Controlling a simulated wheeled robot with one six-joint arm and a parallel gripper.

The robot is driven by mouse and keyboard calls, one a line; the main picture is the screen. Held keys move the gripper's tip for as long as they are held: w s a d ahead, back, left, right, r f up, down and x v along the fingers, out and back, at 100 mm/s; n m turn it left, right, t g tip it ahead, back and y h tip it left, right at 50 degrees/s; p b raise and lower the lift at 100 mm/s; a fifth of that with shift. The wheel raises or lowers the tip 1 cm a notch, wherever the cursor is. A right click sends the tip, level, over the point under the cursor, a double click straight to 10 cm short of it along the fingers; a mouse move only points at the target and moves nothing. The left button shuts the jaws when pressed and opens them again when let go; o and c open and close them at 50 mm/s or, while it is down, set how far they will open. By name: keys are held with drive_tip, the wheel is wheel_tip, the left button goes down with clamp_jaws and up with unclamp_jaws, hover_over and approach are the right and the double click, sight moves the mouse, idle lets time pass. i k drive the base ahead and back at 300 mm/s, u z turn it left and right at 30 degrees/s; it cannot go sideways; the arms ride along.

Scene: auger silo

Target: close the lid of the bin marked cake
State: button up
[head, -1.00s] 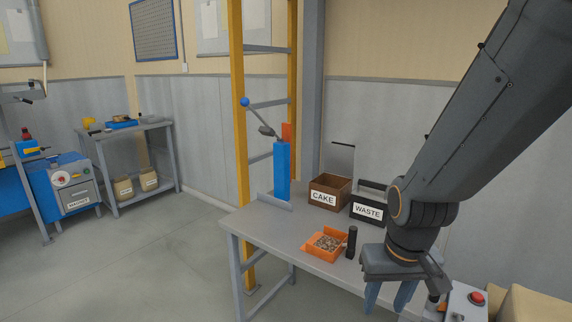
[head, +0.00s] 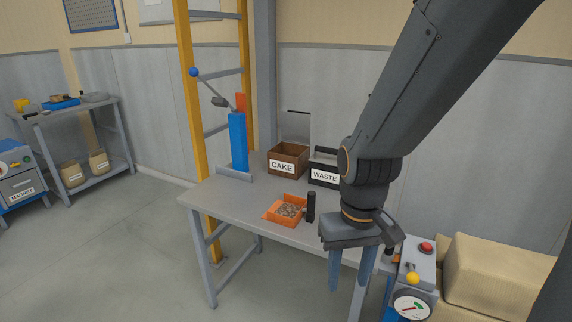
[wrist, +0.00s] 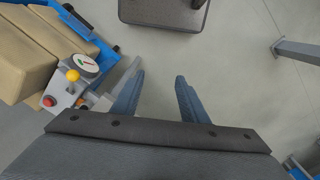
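The brown bin marked CAKE (head: 287,161) stands at the back of the grey table. Its grey lid (head: 296,127) stands upright behind it, so the bin is open. My gripper (head: 347,285) hangs pointing down in front of the table's right end, well apart from the bin. In the wrist view my gripper's two blue fingers (wrist: 158,97) are spread with bare floor between them.
A black bin marked WASTE (head: 325,172) stands right of the cake bin. An orange tray of pellets (head: 287,209) and a dark cylinder (head: 310,206) are on the table (head: 232,205). A control box with a gauge (head: 411,306) and tan sacks (head: 492,272) are at right.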

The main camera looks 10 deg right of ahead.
sight(295, 125)
drive_tip(key=z, duration=0.05)
drive_tip(key=k, duration=0.6)
drive_tip(key=u, duration=0.55)
drive_tip(key=i, duration=0.6)
drive_tip(key=u, duration=0.6)
drive_tip(key=i, duration=0.85)
drive_tip(key=z, duration=0.7)
drive_tip(key=i, duration=0.95)
drive_tip(key=z, duration=0.85)
